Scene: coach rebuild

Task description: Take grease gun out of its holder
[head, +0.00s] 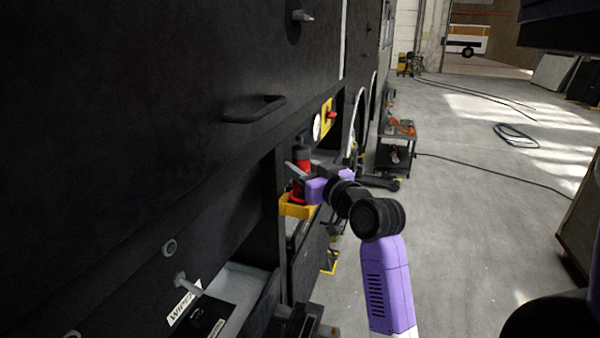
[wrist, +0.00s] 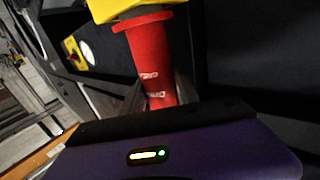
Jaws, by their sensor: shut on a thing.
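The grease gun (head: 302,157) is red with a dark top and stands about upright at the yellow holder (head: 298,211) on the side of the dark coach. In the wrist view its red body (wrist: 148,55) has white lettering and a flange close against the yellow holder (wrist: 110,9). My gripper (head: 305,184) reaches in from the right and is shut on the red body. In the wrist view the dark fingers (wrist: 157,92) sit on both sides of it. Whether the lower end is still seated in the holder is hidden.
A black handle (head: 254,108) juts from the dark panel above left. An open compartment (head: 240,285) lies below left. A yellow panel with a red switch (head: 328,117) is just behind the gun. A dark cart (head: 397,148) stands beyond; the floor right is mostly clear.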

